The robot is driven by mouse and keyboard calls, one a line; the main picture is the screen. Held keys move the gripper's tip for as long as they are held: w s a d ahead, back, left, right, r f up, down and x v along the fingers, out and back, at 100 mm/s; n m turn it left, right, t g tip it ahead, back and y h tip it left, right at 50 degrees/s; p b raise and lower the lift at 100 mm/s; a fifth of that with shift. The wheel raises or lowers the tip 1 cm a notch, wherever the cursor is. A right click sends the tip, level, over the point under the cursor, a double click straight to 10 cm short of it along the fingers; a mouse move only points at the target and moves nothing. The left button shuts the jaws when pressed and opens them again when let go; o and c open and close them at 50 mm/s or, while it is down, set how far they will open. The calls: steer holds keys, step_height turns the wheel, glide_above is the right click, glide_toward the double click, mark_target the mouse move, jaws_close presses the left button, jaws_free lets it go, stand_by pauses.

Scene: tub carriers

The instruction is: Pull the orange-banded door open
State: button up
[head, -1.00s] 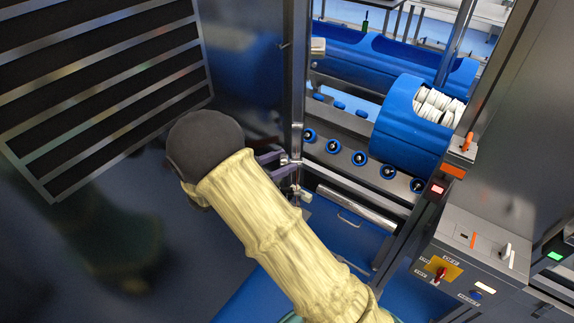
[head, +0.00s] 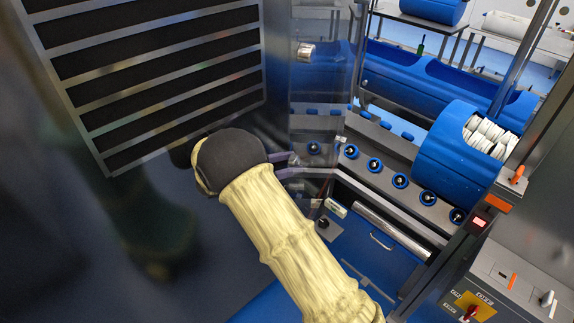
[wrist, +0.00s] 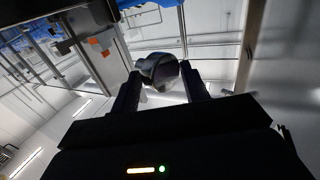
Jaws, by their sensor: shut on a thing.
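A clear door panel (head: 325,75) with a metal frame stands at the middle of the head view, angled away from the opening beside it. My gripper (head: 287,166) is at the panel's lower left side, its purple fingers reaching toward it. In the wrist view my gripper (wrist: 160,88) is shut on a shiny rounded metal piece (wrist: 160,70), which looks like the door's handle. My wrist and cream-sleeved arm hide part of the hold in the head view. I cannot make out an orange band on the panel.
A dark slatted panel (head: 160,75) stands to the left. Through the opening are a blue tub (head: 450,150) holding white items and a row of blue rollers (head: 400,181). A control box (head: 505,285) with a red switch stands at right.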

steer(key=shift+w+d+r, duration=0.3)
steer(key=shift+w+r, duration=0.05)
steer(key=shift+w, duration=0.1)
steer(key=o, duration=1.3)
steer(key=shift+w+d+f, duration=0.1)
steer(key=shift+w, duration=0.05)
steer(key=shift+c, duration=0.2)
steer(key=shift+w+d, duration=0.15)
steer(key=shift+s, duration=0.2)
steer(key=shift+w+f, duration=0.1)
steer(key=shift+a, duration=0.25)
steer(key=b+v, duration=0.3)
steer(key=v, duration=0.4)
steer(key=shift+s+a, duration=0.25)
steer(key=shift+a, duration=0.05)
